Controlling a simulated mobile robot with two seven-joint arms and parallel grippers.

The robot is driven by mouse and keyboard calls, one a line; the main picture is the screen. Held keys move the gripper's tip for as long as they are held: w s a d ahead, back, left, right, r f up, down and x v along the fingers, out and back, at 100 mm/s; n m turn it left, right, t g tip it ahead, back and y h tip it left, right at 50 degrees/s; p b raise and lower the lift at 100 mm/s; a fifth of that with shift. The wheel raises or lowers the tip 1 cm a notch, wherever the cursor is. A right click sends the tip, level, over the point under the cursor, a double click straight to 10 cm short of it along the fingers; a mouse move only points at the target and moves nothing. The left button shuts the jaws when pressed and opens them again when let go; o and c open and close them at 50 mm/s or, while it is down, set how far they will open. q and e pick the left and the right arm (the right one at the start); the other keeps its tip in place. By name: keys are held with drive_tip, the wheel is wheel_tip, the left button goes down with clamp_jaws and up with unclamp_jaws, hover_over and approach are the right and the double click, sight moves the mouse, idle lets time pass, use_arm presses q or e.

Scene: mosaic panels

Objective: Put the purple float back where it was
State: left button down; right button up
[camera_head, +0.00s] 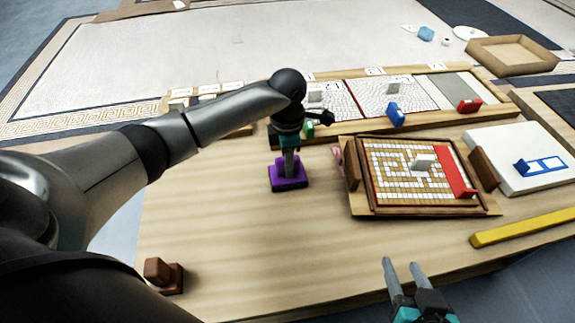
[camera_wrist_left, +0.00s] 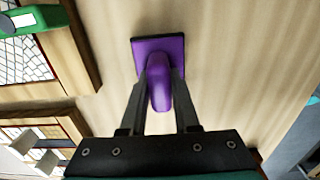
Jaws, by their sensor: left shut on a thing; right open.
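The purple float (camera_head: 289,178) has a flat dark-edged purple base and an upright handle. It is on or just above the wooden table, left of the mosaic board; I cannot tell if it touches. My left gripper (camera_head: 290,155) is above it, shut on its handle. The left wrist view shows the purple float (camera_wrist_left: 160,75) with its handle between the two fingers of my left gripper (camera_wrist_left: 160,100). My right gripper (camera_head: 405,273) is open and empty at the table's front edge, below the mosaic board.
A brown block (camera_head: 163,273) stands front left. A yellow bar (camera_head: 525,227) lies right.

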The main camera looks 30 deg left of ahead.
use_arm(q)
drive_tip(key=shift+f, duration=0.2)
use_arm(e)
drive_tip(key=shift+a+r, duration=0.1)
drive_tip(key=shift+a, duration=0.1)
use_arm(q)
drive_tip(key=shift+f, duration=0.15)
use_arm(e)
drive_tip(key=shift+w+a+t, duration=0.1)
drive_tip(key=shift+a+t, duration=0.05)
drive_tip(key=shift+t, duration=0.15)
use_arm(q)
drive_tip(key=c, duration=0.6)
unclamp_jaws()
drive_tip(key=shift+c, duration=0.2)
